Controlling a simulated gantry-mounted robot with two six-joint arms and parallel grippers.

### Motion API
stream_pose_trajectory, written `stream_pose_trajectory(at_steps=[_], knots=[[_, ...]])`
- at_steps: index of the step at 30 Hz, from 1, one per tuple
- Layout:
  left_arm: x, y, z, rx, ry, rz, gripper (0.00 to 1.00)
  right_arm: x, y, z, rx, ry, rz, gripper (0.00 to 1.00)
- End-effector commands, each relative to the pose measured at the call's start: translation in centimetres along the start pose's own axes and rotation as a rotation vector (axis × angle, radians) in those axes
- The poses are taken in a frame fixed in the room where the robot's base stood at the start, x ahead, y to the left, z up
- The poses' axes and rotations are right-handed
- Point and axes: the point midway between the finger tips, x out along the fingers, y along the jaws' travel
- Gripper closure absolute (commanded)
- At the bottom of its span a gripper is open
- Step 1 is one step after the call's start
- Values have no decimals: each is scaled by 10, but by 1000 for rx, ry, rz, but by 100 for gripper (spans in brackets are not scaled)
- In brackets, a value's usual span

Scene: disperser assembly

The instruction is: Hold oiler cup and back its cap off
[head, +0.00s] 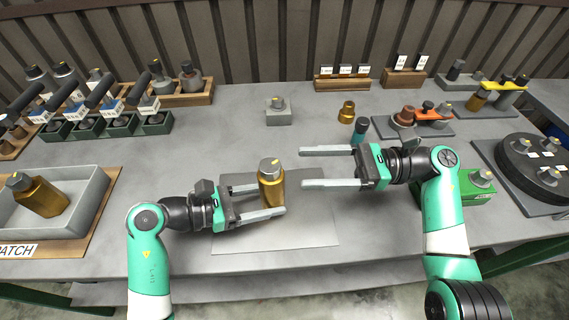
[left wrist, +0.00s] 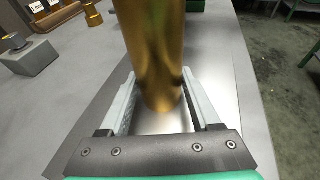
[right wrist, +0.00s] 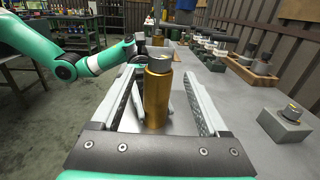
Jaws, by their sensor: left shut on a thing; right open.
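The oiler cup (head: 271,190) is a brass cylinder with a grey cap (head: 269,166) on top. It stands upright over the grey mat in the middle of the table. My left gripper (head: 282,200) is shut around its body from the left. The brass body fills the upper middle of the left wrist view (left wrist: 155,50), and its cap is out of that picture. My right gripper (head: 303,168) is open and empty, to the right of the cup with its fingers pointing at it. The right wrist view shows the cup (right wrist: 157,100) and cap (right wrist: 160,60) between and beyond the open fingers.
A grey tray (head: 96,195) at the left holds another brass cup (head: 40,196) with a grey cap, tilted. A grey block (head: 278,117) stands behind the mat (head: 290,236). A small brass part (head: 346,111) and a dark turntable (head: 525,165) are at the right.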

Motion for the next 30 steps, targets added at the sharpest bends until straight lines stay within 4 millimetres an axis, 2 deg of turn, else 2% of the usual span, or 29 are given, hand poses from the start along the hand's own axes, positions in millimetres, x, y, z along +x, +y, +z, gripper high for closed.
stream_pose_trajectory(at_steps=[4,16,20,22,25,30], knots=[[0,0,0,0,0,-1,100,-11,0,0,-1,0,0,22],[0,0,0,0,0,-1,100,-11,0,0,0,0,0,22],[0,0,0,0,0,-1,100,-11,-3,1,59,-3,-15,22],[0,0,0,0,0,-1,100,-11,-14,3,125,14,-70,22],[0,0,0,0,0,-1,100,-13,-30,19,141,54,-191,22],[0,0,0,0,0,-1,100,-12,-36,29,126,65,-400,22]])
